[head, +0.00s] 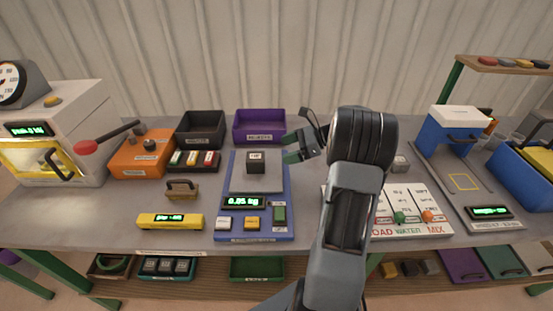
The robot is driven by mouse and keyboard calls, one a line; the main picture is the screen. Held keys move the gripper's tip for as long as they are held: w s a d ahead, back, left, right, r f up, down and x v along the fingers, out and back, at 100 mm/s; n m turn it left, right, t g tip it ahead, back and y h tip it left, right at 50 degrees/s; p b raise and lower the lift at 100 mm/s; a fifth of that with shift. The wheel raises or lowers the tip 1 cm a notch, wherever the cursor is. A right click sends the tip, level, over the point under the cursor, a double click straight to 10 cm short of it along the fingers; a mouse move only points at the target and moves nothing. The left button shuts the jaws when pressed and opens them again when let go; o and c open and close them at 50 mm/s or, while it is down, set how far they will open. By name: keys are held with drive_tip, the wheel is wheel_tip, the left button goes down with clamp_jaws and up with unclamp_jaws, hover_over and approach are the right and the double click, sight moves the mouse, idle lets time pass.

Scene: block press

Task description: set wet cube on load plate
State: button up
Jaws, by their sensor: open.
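A dark grey cube (256,162) with a light label on top sits on the grey plate (240,184) of the blue scale. I cannot read the label surely enough to tell if this is the wet cube. My gripper (290,148) is open and empty, to the right of the cube and apart from it, with its green-tipped fingers pointing left. The white press (85,125) stands at the far left with a yellow-framed front (40,158) and a red-knobbed lever (88,147). I cannot make out a load plate inside it.
A purple tray (258,140), a black tray (200,142) and an orange box (140,170) stand behind and left of the scale. A brush (182,189) and a yellow level (170,221) lie in front.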

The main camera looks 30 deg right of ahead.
drive_tip(key=s+a+r+n+g+h, duration=0.2)
drive_tip(key=s+a+n+g+h, duration=0.15)
drive_tip(key=a+n, duration=0.45)
drive_tip(key=s+a+n+h, duration=0.8)
drive_tip(key=s+a+n, duration=0.3)
drive_tip(key=n, duration=0.5)
drive_tip(key=s, duration=0.2)
drive_tip(key=shift+s+a+f, duration=0.2)
drive_tip(key=shift+s+f, duration=0.1)
drive_tip(key=shift+f, duration=0.1)
drive_tip(key=shift+t, duration=0.25)
wheel_tip(320, 180, up, 3)
drive_tip(key=shift+f+p, duration=0.2)
drive_tip(key=shift+p, duration=0.85)
drive_tip(key=shift+c, duration=0.3)
